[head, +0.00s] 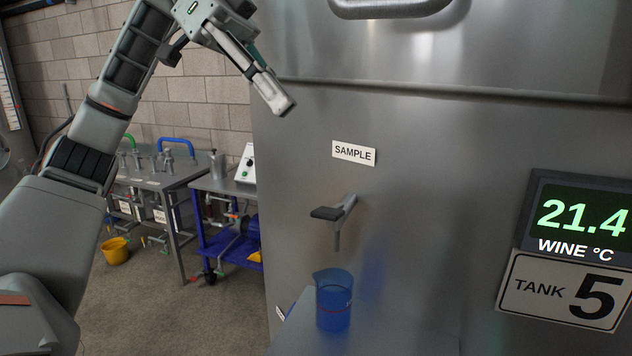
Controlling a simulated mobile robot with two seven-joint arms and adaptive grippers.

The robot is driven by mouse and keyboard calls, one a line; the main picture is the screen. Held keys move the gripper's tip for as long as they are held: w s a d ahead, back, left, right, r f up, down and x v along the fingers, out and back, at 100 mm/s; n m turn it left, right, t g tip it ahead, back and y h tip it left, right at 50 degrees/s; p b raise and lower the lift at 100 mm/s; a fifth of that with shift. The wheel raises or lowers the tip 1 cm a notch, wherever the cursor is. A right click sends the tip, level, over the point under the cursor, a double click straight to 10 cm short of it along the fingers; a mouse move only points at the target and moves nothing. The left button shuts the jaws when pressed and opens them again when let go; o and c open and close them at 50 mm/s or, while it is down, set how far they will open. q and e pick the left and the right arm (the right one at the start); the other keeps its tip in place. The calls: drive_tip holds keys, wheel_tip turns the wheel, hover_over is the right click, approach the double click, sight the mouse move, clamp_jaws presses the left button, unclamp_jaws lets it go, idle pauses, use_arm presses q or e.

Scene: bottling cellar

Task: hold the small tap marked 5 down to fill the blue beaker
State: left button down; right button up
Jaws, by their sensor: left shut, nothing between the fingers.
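The small sample tap (338,217) sticks out of the steel tank (430,200), under a SAMPLE label (354,153). Its dark flat lever points left and its spout points down. The tank's plate (562,290) reads TANK 5. The blue beaker (333,303) stands upright on a small grey shelf (296,330) below the spout. My right gripper is not in view.
A display (580,215) on the tank reads 21.4 WINE °C. A handle (390,6) is at the top. At the back left are a steel table (172,180), a blue trolley (225,245) and a yellow bucket (116,251). The space in front of the tap looks clear.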

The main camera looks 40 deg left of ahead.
use_arm(q)
hover_over(336, 211)
drive_tip(key=a, duration=0.3)
drive_tip(key=f, duration=0.6)
drive_tip(key=shift+w+f, duration=0.3)
drive_tip(key=shift+w, duration=0.1)
drive_tip(key=f, duration=0.1)
drive_tip(key=s+f, duration=0.1)
drive_tip(key=f, duration=0.1)
drive_tip(key=shift+f, duration=0.2)
